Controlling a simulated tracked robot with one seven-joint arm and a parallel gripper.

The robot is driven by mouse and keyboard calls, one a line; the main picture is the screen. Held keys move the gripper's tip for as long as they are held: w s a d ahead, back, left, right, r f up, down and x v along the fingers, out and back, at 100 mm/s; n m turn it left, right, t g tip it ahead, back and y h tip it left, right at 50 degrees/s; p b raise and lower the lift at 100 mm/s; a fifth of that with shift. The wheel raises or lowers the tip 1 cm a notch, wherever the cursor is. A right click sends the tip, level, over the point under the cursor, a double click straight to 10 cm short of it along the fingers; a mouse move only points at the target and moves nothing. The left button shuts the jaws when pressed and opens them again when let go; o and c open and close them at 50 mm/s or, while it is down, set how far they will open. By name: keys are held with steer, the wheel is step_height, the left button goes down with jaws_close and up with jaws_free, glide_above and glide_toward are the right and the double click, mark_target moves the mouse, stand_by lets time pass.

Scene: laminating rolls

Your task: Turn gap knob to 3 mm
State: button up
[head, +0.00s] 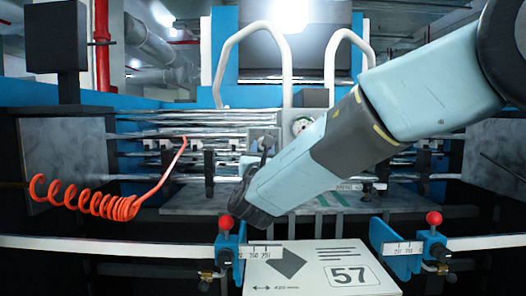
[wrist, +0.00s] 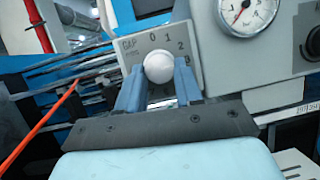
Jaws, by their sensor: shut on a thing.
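No pointer on the knob is discernible. In the head view my arm reaches down to the left in front of the machine, and the knob itself cannot be made out.
A round pressure gauge (wrist: 246,12) sits right of the knob; it also shows in the head view (head: 302,125). An orange coiled hose (head: 120,207) hangs at left. Two red-topped blue clamps (head: 229,245) (head: 415,250) stand in front, with a card marked 57 (head: 310,268) between them.

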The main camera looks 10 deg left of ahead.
steer(key=shift+c, duration=0.9)
steer(key=shift+m+h, duration=0.4)
steer(key=shift+m, duration=0.3)
steer(key=o, duration=1)
steer(key=shift+o, duration=0.2)
steer(key=shift+s, duration=0.1)
steer(key=v, duration=1.3)
steer(key=shift+s+f, duration=0.25)
